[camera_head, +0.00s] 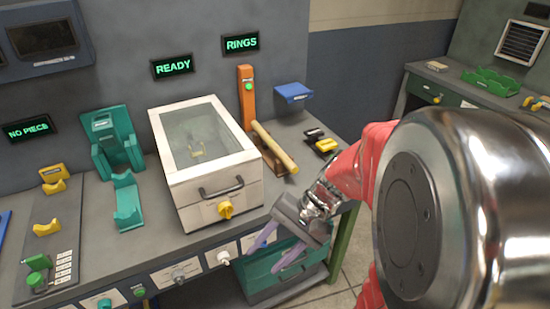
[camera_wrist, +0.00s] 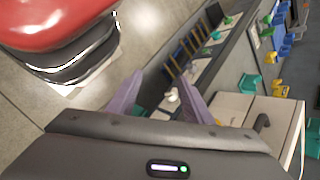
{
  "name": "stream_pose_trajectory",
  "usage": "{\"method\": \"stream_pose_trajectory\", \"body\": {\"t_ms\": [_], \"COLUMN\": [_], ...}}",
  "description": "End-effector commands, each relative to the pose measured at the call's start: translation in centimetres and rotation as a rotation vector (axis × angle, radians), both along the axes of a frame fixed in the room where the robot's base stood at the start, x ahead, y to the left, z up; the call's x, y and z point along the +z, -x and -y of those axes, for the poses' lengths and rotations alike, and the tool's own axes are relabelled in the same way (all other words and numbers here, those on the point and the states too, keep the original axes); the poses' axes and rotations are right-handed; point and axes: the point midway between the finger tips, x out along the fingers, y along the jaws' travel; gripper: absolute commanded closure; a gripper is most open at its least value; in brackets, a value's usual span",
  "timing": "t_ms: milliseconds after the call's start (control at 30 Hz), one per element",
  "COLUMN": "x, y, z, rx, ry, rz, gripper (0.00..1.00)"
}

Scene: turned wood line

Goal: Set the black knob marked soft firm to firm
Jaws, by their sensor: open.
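My gripper (camera_head: 278,246) is open and empty in front of the bench's front panel, at its right end. Its two purple fingers also show in the wrist view (camera_wrist: 160,98), spread apart. A white knob (camera_head: 223,257) sits on the panel to the left of the fingers; a white knob (camera_wrist: 172,95) shows between them in the wrist view, beyond the tips. Further left are a grey knob (camera_head: 180,275) and a teal knob (camera_head: 104,303). I cannot make out a black knob marked soft firm; the gripper covers part of the panel. Panel labels are too small to read.
A white box (camera_head: 185,185) with a glass lid, dark handle and yellow knob (camera_head: 225,210) stands on the bench. A teal bin (camera_head: 262,277) is below the panel, near my fingers. Grey floor (camera_head: 345,297) is free to the right.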

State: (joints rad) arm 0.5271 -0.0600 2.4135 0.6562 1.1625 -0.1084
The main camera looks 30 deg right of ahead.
Motion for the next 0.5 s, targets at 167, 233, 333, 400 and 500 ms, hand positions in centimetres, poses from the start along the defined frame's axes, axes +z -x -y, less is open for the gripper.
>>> {"method": "stream_pose_trajectory", "body": {"t_ms": [167, 233, 333, 400, 500], "x": [-1.4, -1.9, -2.6, -3.0, -3.8], "y": [-1.3, -1.8, -2.6, -3.2, -3.9], "z": [1.3, 2.0, 3.0, 3.9, 5.3], "rx": [-0.149, -0.209, -0.296, -0.357, -0.448], "ry": [-0.163, -0.226, -0.316, -0.378, -0.466], "rz": [-0.056, -0.071, -0.087, -0.095, -0.101], "gripper": [0.54, 0.54, 0.54, 0.54, 0.54]}}
